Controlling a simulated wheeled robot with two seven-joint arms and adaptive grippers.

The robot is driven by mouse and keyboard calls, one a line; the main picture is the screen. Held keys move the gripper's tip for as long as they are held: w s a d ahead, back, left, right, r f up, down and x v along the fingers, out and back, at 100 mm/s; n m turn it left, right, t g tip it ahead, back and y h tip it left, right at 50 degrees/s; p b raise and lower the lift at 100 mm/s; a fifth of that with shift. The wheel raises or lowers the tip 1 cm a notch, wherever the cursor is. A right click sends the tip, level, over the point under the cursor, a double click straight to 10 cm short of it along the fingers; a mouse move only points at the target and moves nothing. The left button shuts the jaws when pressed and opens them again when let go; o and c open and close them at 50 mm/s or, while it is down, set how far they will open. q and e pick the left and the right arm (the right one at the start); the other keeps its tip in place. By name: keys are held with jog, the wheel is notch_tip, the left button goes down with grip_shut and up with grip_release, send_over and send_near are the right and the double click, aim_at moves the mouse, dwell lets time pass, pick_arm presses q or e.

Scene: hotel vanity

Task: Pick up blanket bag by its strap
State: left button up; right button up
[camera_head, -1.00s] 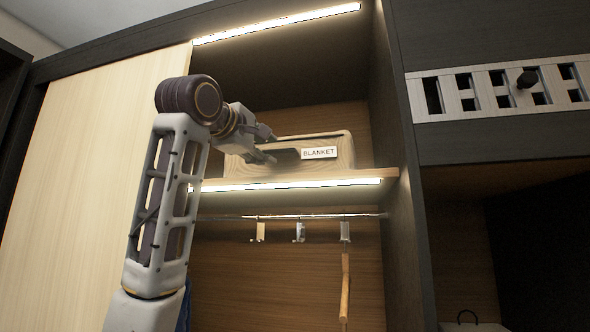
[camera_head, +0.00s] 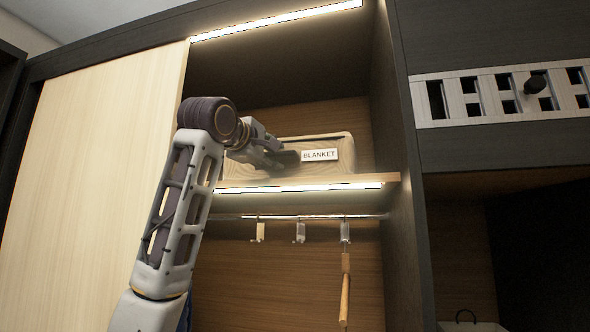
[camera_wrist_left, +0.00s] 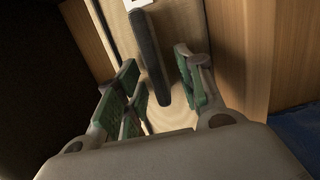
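The blanket bag (camera_head: 330,170) is a beige, boxy bag with a white "BLANKET" label (camera_head: 320,155). It sits on the lit upper shelf (camera_head: 370,182) of the wardrobe. Its dark strap (camera_wrist_left: 148,50) shows in the left wrist view, running down between the fingers. My left gripper (camera_head: 278,160) is at the front left of the bag and hides part of it. In the wrist view, the left gripper's (camera_wrist_left: 160,90) green-padded fingers are apart, one side on each side of the strap. I see a gap at the strap's right; contact on the left is unclear. My right gripper is not in view.
Below the shelf is a rail (camera_head: 280,216) with hooks and a wooden hanger (camera_head: 345,290). A pale sliding door panel (camera_head: 100,150) stands at the left, a dark upright divider (camera_head: 400,150) at the right. The space above the bag is free.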

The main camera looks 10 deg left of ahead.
pick_arm(q)
grip_shut()
dwell(0.3)
dwell(0.3)
